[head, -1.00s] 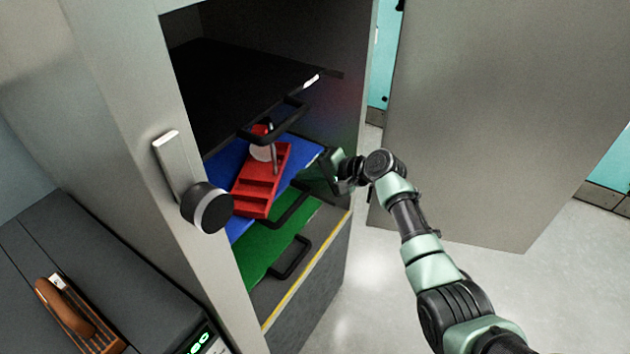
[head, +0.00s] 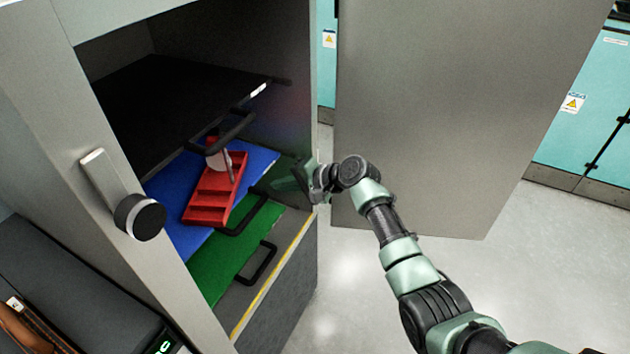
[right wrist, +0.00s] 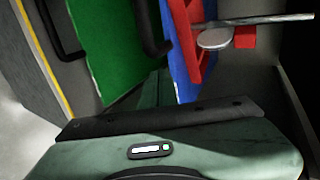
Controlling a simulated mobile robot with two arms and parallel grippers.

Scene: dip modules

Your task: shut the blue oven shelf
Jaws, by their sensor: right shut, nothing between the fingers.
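The blue oven shelf (head: 168,240) is inside the open oven, below a black shelf and above a green shelf (head: 212,276). A red tray (head: 209,207) with compartments lies on it, with a round silvery object at its far end. The blue shelf also shows in the right wrist view (right wrist: 179,75). Its black handle (head: 246,218) is partly hidden by the red tray. My right gripper (head: 283,180) is inside the oven opening at the right, beside the blue shelf's right front part. It is shut and empty; its exact contact with the shelf is unclear. My left gripper is out of view.
The black upper shelf (head: 165,95) has a handle that overhangs the red tray. The green shelf's handle (head: 260,262) juts forward below. The oven's grey door (head: 420,130) stands open at the right. A dark device (head: 75,290) stands at lower left.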

